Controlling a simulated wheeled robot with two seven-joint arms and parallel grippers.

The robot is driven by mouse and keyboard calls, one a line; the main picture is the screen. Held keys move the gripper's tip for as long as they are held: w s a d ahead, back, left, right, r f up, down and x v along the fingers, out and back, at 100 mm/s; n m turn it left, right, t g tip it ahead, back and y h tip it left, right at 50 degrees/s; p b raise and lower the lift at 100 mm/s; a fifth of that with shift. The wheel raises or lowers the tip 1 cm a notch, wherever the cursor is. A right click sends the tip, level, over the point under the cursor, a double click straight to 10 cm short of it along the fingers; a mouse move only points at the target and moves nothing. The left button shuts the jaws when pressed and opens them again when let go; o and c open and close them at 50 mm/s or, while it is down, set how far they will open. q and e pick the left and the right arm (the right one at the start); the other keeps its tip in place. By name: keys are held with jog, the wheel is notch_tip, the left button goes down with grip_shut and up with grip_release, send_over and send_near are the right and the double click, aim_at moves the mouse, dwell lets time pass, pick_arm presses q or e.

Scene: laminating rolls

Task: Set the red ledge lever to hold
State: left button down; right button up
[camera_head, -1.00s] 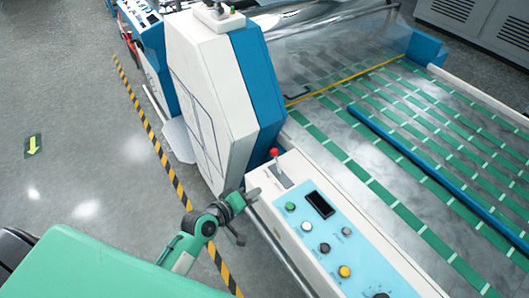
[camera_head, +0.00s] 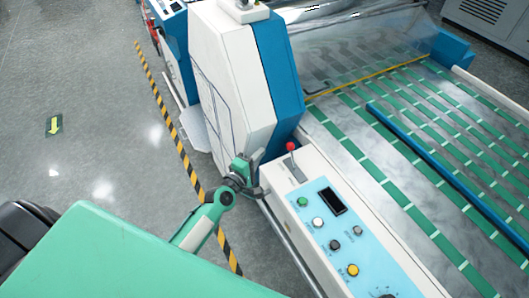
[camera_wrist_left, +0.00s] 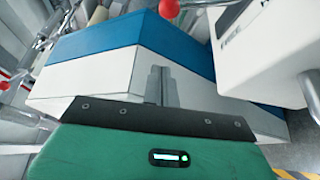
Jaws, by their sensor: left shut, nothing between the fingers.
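The red ledge lever (camera_head: 291,146) has a round red knob on a short stem. It stands in a slot plate at the far end of the white ledge with the blue control panel (camera_head: 343,238). Its red knob also shows at the top edge of the left wrist view (camera_wrist_left: 169,7). My left gripper (camera_head: 260,176) is at the ledge's left edge, left of and a little below the knob in the head view, apart from it. In the left wrist view its fingers (camera_wrist_left: 160,84) are together and empty. My right gripper is not in view.
A tall white and blue machine housing (camera_head: 235,80) stands just behind the lever. Buttons, a dark display (camera_head: 333,201) and a dial sit along the panel. A metal rail (camera_head: 290,245) runs along the ledge's left side. Open floor (camera_head: 90,130) lies to the left.

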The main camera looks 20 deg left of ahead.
pick_arm(q)
jog(key=w+d+p, duration=0.1)
jog(key=w, duration=0.1)
jog(key=w+d+p, duration=0.1)
jog(key=w+d, duration=0.1)
jog(key=w+d+p, duration=0.1)
jog(key=w, duration=0.1)
jog(key=shift+w+d+r, duration=0.15)
jog(key=shift+w+d, duration=0.05)
jog(key=shift+d, duration=0.3)
jog(key=shift+s, duration=0.1)
jog(key=shift+s+d+m, duration=0.1)
jog(key=shift+d+m, duration=0.1)
jog(key=shift+m, duration=0.1)
